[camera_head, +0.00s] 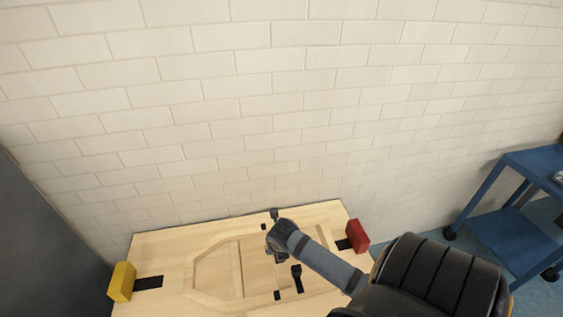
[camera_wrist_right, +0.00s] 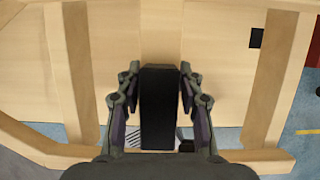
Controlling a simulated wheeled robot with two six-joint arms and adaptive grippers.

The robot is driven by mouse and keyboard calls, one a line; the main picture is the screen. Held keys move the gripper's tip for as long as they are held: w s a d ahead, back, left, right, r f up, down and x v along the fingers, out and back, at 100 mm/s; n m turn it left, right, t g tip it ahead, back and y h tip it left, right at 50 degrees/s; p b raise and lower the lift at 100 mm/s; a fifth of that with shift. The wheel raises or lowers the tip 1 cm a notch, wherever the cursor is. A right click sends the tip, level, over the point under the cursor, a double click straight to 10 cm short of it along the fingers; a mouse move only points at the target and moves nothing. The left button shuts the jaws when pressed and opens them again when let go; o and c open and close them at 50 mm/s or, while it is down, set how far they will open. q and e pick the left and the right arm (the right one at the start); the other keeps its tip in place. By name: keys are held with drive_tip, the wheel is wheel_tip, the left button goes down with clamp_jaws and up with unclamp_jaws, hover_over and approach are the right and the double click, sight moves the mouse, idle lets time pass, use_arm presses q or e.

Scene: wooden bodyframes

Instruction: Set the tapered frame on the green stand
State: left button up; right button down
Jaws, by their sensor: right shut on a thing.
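The tapered frame (camera_head: 238,268) is pale wood with slanted corners at its left end. It shows over the wooden panel in the head view; whether it touches the panel is unclear. In the wrist view its bars (camera_wrist_right: 277,75) run on both sides of my right gripper (camera_wrist_right: 159,88). That gripper's fingers are closed on the two sides of a black block, which looks like the frame's handle (camera_wrist_right: 160,110). In the head view my right gripper (camera_head: 275,250) is over the frame's middle, and my arm hides its right part. No green stand is visible. My left gripper is out of view.
The pale wooden panel (camera_head: 160,247) carries a yellow block (camera_head: 122,282) at its left edge and a red block (camera_head: 357,236) at its right, each beside a black strip. A white brick wall (camera_head: 240,110) stands behind. A blue cart (camera_head: 510,222) stands at right.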

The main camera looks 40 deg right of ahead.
drive_tip(key=w+x, duration=0.2)
drive_tip(key=x, duration=0.8)
drive_tip(key=shift+d, duration=0.3)
drive_tip(key=c, duration=1.3)
unclamp_jaws()
drive_tip(key=shift+s, duration=0.1)
drive_tip(key=o, duration=0.5)
drive_tip(key=shift+c, duration=0.2)
drive_tip(key=v, duration=1.2)
